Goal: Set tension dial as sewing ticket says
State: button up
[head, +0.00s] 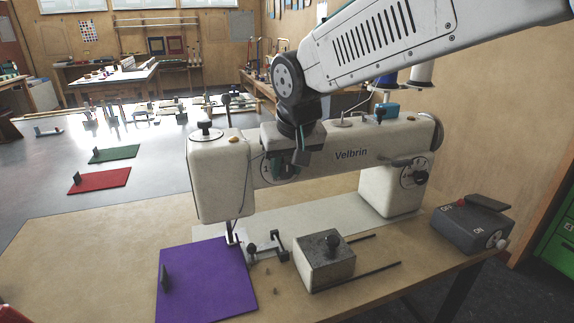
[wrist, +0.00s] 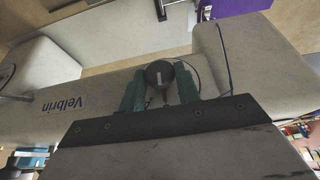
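A white sewing machine marked Velbrin (head: 352,156) stands on the table. A dial (head: 268,170) on its front is partly hidden by my gripper (head: 299,158). In the wrist view a dark round knob (wrist: 160,73) with a pale pointer line sits between the two green fingers of my gripper (wrist: 160,78). The fingers are apart, close on either side of the knob; I cannot tell whether they touch it. The dial's scale is not readable. Another dial (head: 414,175) is on the machine's right column. I cannot make out a sewing ticket.
A purple cloth (head: 205,283) lies at the front left, beside a grey block with a black knob (head: 325,264). A dark grey box with a dial (head: 472,229) stands at the right edge. Thread spools (head: 420,72) stand behind the machine. Bare table lies left of it.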

jog(key=shift+a, duration=0.1)
jog(key=h, duration=0.2)
jog(key=n+t+h, duration=0.1)
jog(key=h, duration=0.1)
jog(key=shift+s+a+f+t, duration=0.1)
jog(key=shift+a+t, duration=0.2)
jog(key=shift+a, duration=0.05)
jog(key=shift+s+a+f+n+t+h, duration=0.1)
jog(key=shift+n+t+h, duration=0.15)
jog(key=shift+h, duration=0.7)
jog(key=shift+a+f+n+t+h, duration=0.15)
jog(key=shift+t+h, duration=0.2)
jog(key=shift+h, duration=0.6)
jog(key=shift+r, duration=0.1)
jog(key=shift+d, duration=0.1)
jog(key=o, duration=0.9)
jog(key=shift+o, duration=0.2)
jog(key=v, duration=0.8)
